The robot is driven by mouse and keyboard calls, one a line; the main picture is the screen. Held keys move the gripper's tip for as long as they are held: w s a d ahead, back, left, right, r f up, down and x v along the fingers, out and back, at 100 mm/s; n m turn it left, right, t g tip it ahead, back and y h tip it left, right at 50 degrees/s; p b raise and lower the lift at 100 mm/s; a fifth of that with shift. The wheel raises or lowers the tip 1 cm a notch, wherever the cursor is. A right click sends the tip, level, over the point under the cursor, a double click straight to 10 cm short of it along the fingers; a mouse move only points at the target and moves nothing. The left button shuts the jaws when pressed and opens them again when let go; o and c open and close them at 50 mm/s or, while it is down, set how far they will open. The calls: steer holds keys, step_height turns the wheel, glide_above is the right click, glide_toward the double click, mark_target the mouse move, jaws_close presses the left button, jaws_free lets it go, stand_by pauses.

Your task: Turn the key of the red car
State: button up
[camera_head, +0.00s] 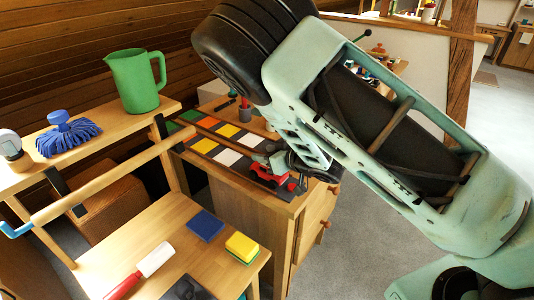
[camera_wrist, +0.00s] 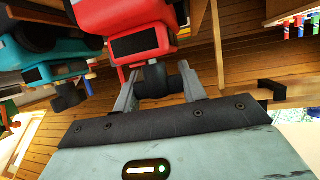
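The red car (camera_wrist: 140,38) fills the top middle of the wrist view, with a dark key (camera_wrist: 156,80) sticking out of its near end. My gripper (camera_wrist: 158,84) has one finger on each side of this key. The key spans most of the space between the fingers, and I cannot tell whether they press on it. In the head view the red car (camera_head: 288,183) sits at the near right edge of the cabinet top, partly hidden by my gripper and arm.
A teal car (camera_wrist: 40,45) with its own dark key (camera_wrist: 66,96) stands left of the red one. A checkered mat (camera_head: 215,143) covers the cabinet top (camera_head: 262,200). A green pitcher (camera_head: 132,82) and a blue brush (camera_head: 68,132) stand on the left shelf. Grey floor (camera_head: 345,235) is open at right.

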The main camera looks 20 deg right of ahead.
stand_by(0.3)
